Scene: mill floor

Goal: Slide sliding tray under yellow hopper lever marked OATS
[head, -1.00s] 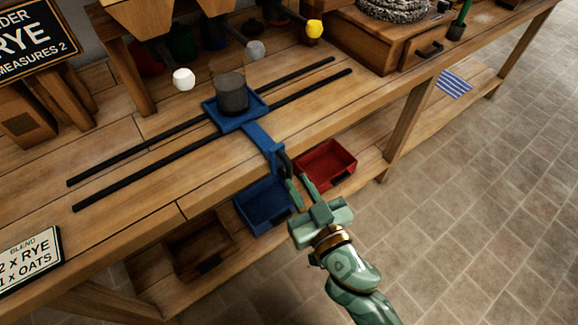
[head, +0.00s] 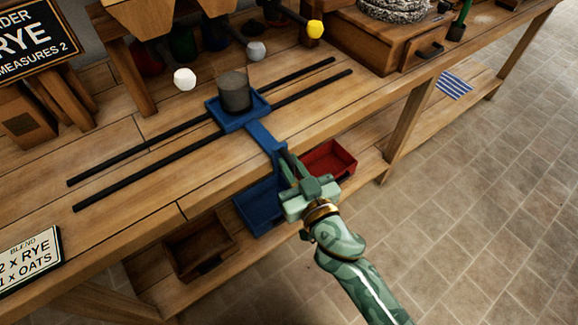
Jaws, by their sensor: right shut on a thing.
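The blue sliding tray (head: 228,124) sits on two dark rails (head: 150,160) on the wooden bench, with a dark grey, see-through-topped cup (head: 235,93) standing on it. Its blue arm (head: 264,138) reaches over the bench's front edge to a dark handle. My right gripper (head: 289,166) is shut on that handle. The yellow hopper lever knob (head: 315,28) is up and to the right of the tray. A grey knob (head: 256,49) and a white knob (head: 184,79) are nearer the tray. No OATS mark is readable on the levers. My left gripper is out of view.
A red bin (head: 330,160) and a blue bin (head: 262,205) sit on the lower shelf beside my right gripper. A wooden drawer box (head: 385,50) stands at the back right. The rails run clear to the right of the tray.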

